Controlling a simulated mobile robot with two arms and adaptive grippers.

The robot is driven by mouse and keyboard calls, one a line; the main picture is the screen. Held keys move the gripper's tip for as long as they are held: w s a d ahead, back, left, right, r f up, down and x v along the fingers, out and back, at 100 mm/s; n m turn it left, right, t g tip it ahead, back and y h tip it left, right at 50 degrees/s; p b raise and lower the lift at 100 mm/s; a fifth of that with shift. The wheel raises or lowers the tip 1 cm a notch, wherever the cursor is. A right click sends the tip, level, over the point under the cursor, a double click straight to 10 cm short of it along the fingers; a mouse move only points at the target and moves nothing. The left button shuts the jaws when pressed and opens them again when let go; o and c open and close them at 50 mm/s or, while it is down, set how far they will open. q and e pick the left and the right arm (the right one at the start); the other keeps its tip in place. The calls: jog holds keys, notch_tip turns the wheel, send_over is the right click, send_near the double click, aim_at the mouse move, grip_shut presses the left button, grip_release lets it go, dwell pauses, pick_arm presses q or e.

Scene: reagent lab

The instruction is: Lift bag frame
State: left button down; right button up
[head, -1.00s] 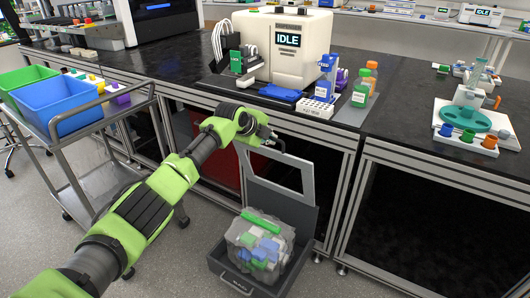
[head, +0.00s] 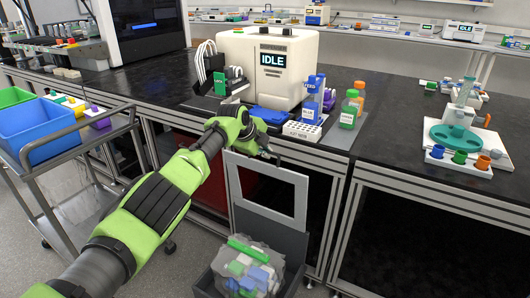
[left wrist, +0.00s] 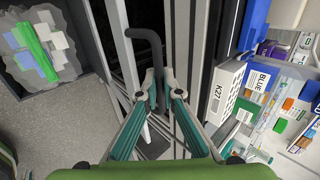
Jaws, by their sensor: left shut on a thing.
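The bag frame (head: 234,185) is a grey plate with a rectangular opening, standing roughly upright at the back of a dark bin in front of the bench. My left gripper (head: 272,153) is at its top edge. In the left wrist view, my left gripper (left wrist: 160,77) is shut on a black hooked handle (left wrist: 155,45), with the fingers on either side of its lower part. A clear bag of green, blue and white pieces (head: 247,268) lies in the bin; it also shows in the left wrist view (left wrist: 40,50). My right gripper is not in view.
The black bench (head: 385,140) with its metal rails is close behind the gripper. It carries an IDLE machine (head: 240,50), a white tube rack (head: 301,131) and bottles (head: 348,112). A cart with blue (head: 40,132) and green bins stands at the left. Grey floor is open between cart and bin.

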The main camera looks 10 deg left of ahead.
pick_arm(q)
jog(key=shift+f, duration=0.15)
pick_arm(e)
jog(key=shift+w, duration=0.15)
pick_arm(q)
jog(key=c, duration=2.2)
grip_release()
jog(key=shift+v, duration=0.9)
jog(key=v, duration=1)
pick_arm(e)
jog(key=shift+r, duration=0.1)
